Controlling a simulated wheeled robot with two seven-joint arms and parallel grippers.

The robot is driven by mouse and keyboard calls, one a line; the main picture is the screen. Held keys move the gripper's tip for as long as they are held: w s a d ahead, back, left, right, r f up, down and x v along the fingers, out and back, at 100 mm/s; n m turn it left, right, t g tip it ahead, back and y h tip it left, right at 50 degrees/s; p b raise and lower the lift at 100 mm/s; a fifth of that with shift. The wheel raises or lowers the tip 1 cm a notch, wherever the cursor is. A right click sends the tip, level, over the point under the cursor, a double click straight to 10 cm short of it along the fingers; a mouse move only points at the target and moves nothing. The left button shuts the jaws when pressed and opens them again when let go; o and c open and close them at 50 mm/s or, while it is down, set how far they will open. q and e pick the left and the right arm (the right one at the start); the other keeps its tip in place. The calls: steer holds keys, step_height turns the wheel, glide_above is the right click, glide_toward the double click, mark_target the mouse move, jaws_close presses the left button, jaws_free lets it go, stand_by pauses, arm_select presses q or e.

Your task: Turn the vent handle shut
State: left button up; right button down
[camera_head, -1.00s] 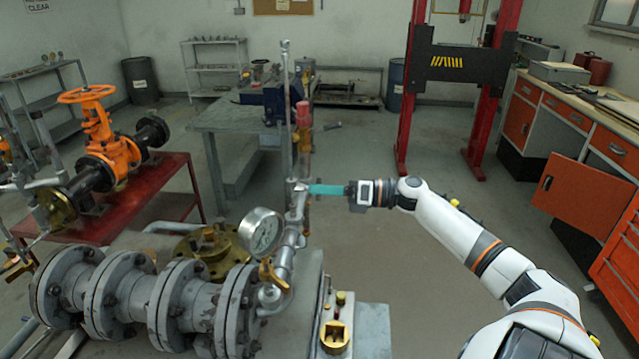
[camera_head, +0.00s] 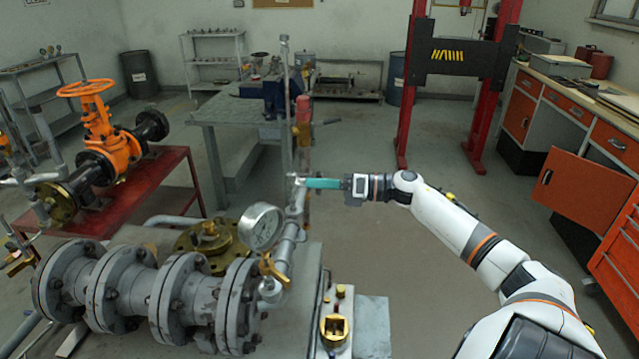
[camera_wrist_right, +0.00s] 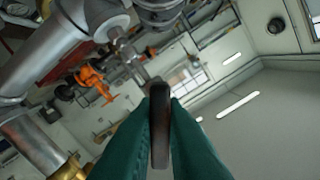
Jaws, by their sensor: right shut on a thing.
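My right gripper (camera_head: 308,183), with teal fingers, reaches in from the right to the vertical pipework above the pressure gauge (camera_head: 262,227). In the right wrist view, the gripper (camera_wrist_right: 160,100) is shut on a dark, narrow handle (camera_wrist_right: 160,128), seen edge-on between the teal fingers. I take it to be the vent handle. Its far end runs toward a grey metal fitting. In the head view the fingers mostly hide the handle, so its exact angle is hard to tell. My left gripper is not in view.
A grey flanged pipe (camera_head: 145,295) lies at the front left. A brass-handled valve (camera_head: 272,272) sits below the gauge. An orange handwheel valve (camera_head: 100,135) stands on a red bench at the left. The floor right of the pipework is open, up to the orange cabinets (camera_head: 575,195).

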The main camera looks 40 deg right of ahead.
steer(key=m+p, duration=0.1)
steer(key=m, duration=0.4)
steer(key=shift+r+p, duration=0.15)
steer(key=shift+p, duration=0.25)
steer(key=m+p, duration=0.2)
steer(key=m, duration=0.4)
stand_by(0.4)
steer(key=c, duration=1.5)
jaws_free()
